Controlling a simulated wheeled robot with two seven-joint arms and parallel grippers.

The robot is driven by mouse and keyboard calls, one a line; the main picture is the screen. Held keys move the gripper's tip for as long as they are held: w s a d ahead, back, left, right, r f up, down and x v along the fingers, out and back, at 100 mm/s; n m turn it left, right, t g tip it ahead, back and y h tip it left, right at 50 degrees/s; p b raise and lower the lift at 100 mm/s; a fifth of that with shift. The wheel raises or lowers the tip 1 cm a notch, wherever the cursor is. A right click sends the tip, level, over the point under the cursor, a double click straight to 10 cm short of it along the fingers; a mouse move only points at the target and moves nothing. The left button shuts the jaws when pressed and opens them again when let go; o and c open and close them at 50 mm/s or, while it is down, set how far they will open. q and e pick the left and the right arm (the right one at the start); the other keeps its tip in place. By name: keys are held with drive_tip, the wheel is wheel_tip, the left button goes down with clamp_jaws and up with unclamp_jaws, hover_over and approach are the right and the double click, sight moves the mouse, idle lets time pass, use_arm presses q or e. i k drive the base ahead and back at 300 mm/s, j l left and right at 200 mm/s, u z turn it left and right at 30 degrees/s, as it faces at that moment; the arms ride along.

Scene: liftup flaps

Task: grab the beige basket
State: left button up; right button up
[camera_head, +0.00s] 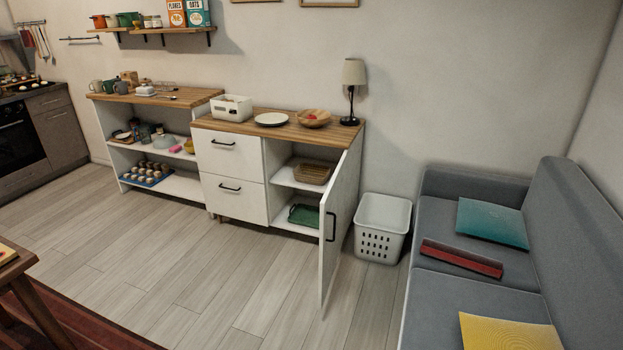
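A beige, tan-toned basket (312,174) sits on the upper shelf inside the white cabinet (236,188). The cabinet's right door (341,226) stands open, swung out toward the viewer. It leaves the basket's front and left side exposed, while the basket's right end is close to the door's edge in the picture. Neither of my grippers shows in the head view.
A green tray (303,215) lies on the shelf below. A white laundry basket (382,228) stands on the floor right of the door, beside a grey sofa (441,226). A wooden table (14,268) is at the lower left. The floor before the cabinet is clear.

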sight(304, 173)
drive_tip(key=i+j, duration=1.9)
drive_tip(key=i+j+z, duration=0.55)
drive_tip(key=j, duration=0.35)
drive_tip(key=i+j+z, duration=0.4)
drive_tip(key=j, duration=0.3)
drive_tip(key=j+z, duration=0.2)
drive_tip(key=j, duration=0.15)
drive_tip(key=i, duration=0.05)
